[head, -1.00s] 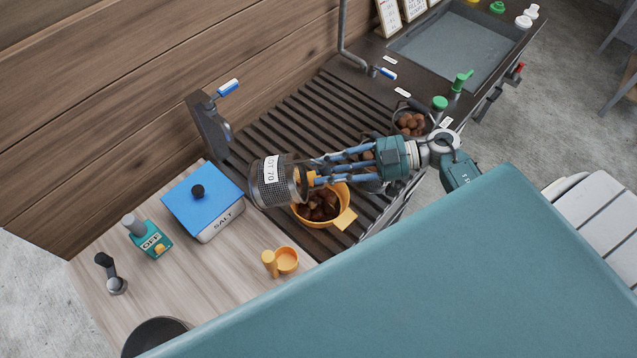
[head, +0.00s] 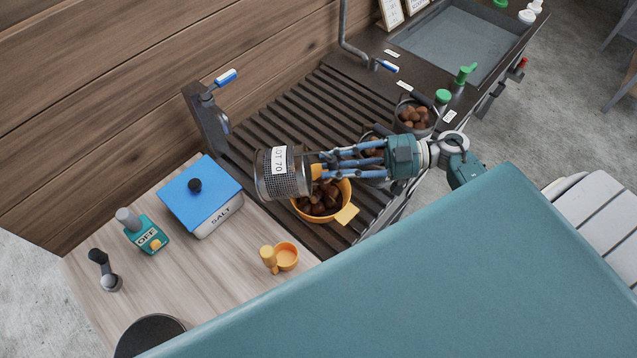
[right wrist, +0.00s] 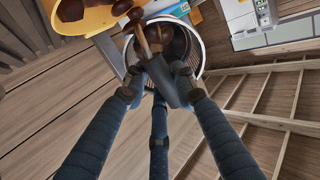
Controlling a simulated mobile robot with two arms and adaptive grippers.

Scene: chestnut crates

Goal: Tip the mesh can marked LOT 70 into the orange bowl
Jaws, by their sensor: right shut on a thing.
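The mesh can marked LOT 70 (head: 284,182) is tipped over, held above and at the left edge of the orange bowl. My right gripper (head: 318,171) comes in from the right and is shut on this can. In the right wrist view the can's pale rim (right wrist: 200,50) shows between the fingers, with brown chestnuts at its mouth. The orange bowl (head: 346,214) stands on the slatted rack with chestnuts in it; its left part is hidden by the can. It also shows in the right wrist view (right wrist: 95,20). My left gripper is not in view.
Two more cans of chestnuts stand on the rack, one clear (head: 413,118), one partly behind my arm. A blue-lidded salt box (head: 205,197), a teal OFF switch box (head: 148,236) and an orange cup (head: 286,257) are on the wooden counter. A sink (head: 455,50) lies beyond.

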